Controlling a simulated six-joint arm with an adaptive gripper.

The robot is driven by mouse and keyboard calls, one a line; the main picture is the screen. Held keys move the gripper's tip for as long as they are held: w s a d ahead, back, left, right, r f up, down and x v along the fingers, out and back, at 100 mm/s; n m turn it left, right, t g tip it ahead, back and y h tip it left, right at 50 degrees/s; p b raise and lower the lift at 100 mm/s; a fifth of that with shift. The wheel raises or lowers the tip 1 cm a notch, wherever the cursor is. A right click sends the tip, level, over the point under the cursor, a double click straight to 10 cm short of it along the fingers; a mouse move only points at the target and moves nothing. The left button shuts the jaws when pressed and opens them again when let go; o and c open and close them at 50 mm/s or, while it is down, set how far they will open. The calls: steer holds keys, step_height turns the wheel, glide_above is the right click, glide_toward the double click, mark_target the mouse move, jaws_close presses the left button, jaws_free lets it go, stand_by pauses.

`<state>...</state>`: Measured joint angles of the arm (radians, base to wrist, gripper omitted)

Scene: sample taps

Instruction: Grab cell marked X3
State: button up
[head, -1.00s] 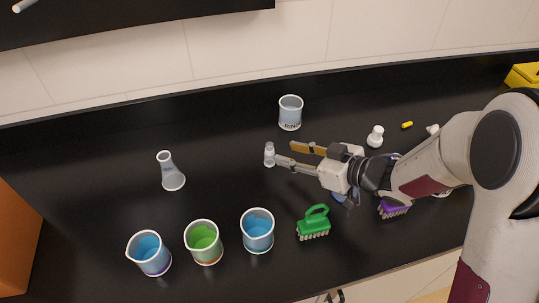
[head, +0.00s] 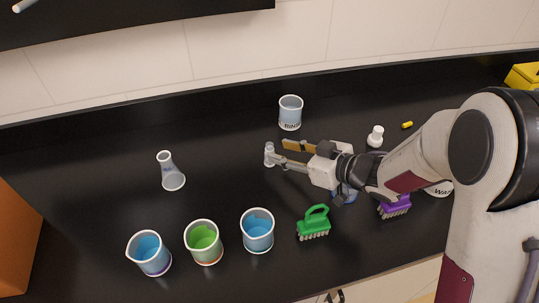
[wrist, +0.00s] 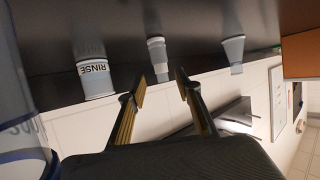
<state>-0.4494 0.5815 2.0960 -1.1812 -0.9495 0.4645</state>
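A small clear cell (head: 269,155) stands upright on the black bench in the head view. No X3 mark is readable on it. It also shows in the wrist view as a small pale cylinder with a cap-like end (wrist: 157,55). My gripper (head: 281,152) is open and empty just to the right of the cell, with its fingers pointing left at it. In the wrist view my gripper (wrist: 161,82) has its two fingertips apart, with the cell beyond and between them. Whether a finger touches the cell cannot be told.
A rinse beaker (head: 290,113) stands behind the cell. A conical flask (head: 171,172) stands to the left. Blue (head: 150,253), green (head: 204,242) and blue (head: 257,231) beakers line the front, beside a green brush (head: 314,222). A purple brush (head: 395,206) lies near my arm.

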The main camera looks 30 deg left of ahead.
mark_target(272, 150)
steer(key=shift+s+x, duration=0.2)
steer(key=shift+x, duration=2.4)
steer(key=c, duration=0.9)
